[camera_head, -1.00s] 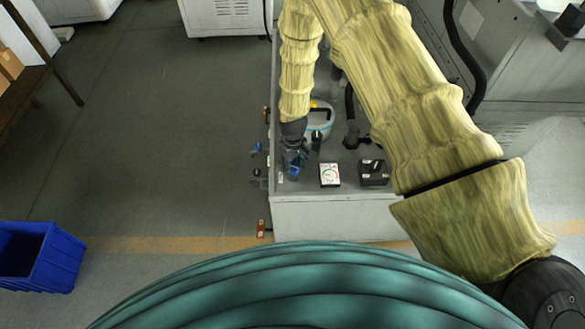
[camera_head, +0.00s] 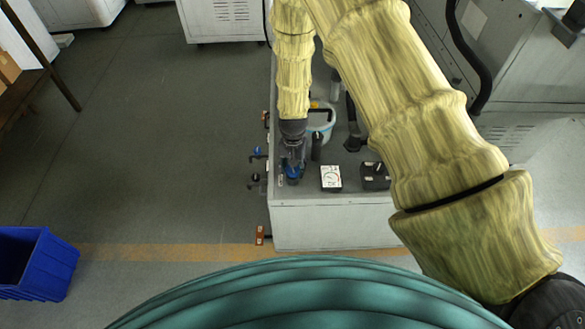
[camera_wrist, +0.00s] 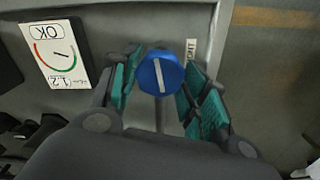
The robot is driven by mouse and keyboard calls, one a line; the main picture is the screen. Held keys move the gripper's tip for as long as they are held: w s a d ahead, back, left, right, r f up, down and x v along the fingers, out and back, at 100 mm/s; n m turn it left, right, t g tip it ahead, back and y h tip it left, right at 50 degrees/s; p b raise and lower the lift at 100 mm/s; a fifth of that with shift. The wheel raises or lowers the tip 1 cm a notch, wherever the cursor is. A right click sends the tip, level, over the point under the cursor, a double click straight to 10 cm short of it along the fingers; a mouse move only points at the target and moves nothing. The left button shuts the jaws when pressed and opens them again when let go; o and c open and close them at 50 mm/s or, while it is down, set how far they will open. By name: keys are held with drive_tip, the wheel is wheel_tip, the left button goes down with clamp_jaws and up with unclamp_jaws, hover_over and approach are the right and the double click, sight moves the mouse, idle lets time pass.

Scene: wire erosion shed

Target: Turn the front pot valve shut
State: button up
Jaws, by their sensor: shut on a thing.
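The front pot valve's blue round knob (camera_wrist: 160,75) has a white line across its top. In the wrist view it sits between the two teal-padded fingers of my gripper (camera_wrist: 157,84), which is shut on it. The white line runs nearly along the picture's vertical, slightly tilted. A partly covered white label (camera_wrist: 191,49) lies beside the knob. In the head view my gripper (camera_head: 293,168) points down at the near left corner of the grey cabinet top (camera_head: 350,205), with the blue knob (camera_head: 293,173) just under it.
A square dial gauge (camera_head: 331,178) marked OK stands right of my gripper, with a black box (camera_head: 375,176) beyond. A black upright cylinder (camera_head: 316,147) is close by. Another blue-handled valve (camera_head: 257,152) sticks out from the cabinet's left side. A blue bin (camera_head: 35,262) stands on open floor.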

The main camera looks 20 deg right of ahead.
drive_tip(key=shift+w+m, duration=0.1)
drive_tip(key=shift+m, duration=0.9)
drive_tip(key=o, duration=1)
wheel_tip(320, 180, up, 12)
idle(0.5)
